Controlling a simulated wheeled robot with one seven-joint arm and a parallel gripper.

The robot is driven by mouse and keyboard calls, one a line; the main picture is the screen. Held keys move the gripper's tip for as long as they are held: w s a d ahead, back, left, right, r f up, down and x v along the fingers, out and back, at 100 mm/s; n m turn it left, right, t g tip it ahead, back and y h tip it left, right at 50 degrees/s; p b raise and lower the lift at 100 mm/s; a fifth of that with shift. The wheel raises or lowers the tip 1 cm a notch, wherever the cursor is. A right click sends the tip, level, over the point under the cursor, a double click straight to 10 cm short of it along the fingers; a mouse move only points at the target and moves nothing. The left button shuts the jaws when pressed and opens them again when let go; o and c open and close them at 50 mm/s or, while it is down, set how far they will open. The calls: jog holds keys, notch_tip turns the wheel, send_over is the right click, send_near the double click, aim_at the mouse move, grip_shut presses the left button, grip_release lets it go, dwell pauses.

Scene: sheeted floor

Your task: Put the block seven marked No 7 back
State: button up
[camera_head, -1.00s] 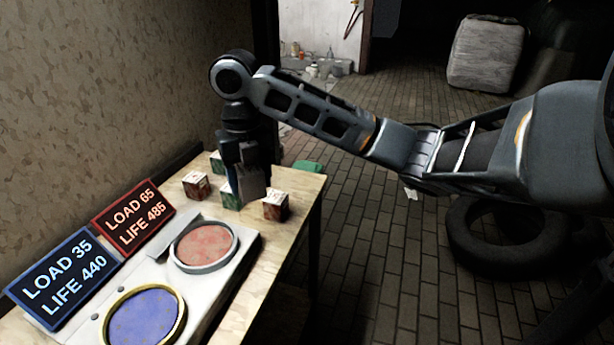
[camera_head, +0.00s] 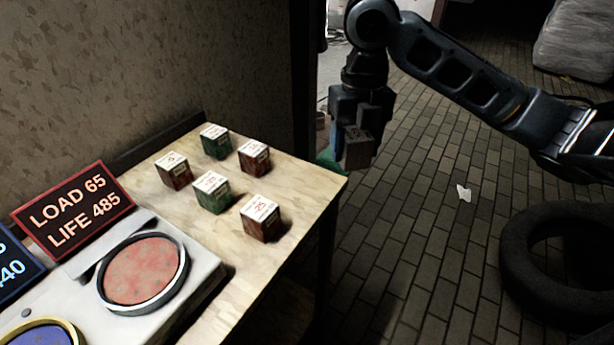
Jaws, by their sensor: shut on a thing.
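My gripper (camera_head: 357,150) hangs fingers-down past the table's right end, over the floor side. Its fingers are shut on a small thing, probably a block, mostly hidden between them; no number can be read. Five small blocks with white printed tops stand apart on the wooden table (camera_head: 292,235): a green one at the back (camera_head: 215,141), a dark red one at the left (camera_head: 174,171), a dark red one at the back right (camera_head: 254,158), a green one in the middle (camera_head: 212,192) and a dark red one in front (camera_head: 260,218). Their marks are too small to read surely.
A red-topped round pad (camera_head: 143,270) and a blue one (camera_head: 42,335) sit on a pale panel, with LOAD/LIFE signs (camera_head: 75,210) behind. A green object (camera_head: 326,160) shows partly behind my gripper. A tyre (camera_head: 520,265) lies on the floor at right.

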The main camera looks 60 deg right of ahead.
jog(key=w+a+f, duration=0.1)
jog(key=w+f, duration=0.1)
jog(key=w, duration=0.1)
jog(key=w+f, duration=0.2)
jog(key=w, duration=0.1)
jog(key=w+a+f, duration=0.1)
jog(key=w+f, duration=0.1)
jog(key=w, duration=0.2)
jog(key=shift+a+f, duration=0.15)
jog(key=shift+a, duration=0.15)
jog(key=shift+f, duration=1.95)
jog(key=shift+f, duration=0.1)
jog(key=shift+f, duration=0.1)
jog(key=o, duration=1.4)
notch_tip(320, 180, up, 12)
jog(key=p, duration=0.1)
jog(key=shift+r, duration=0.2)
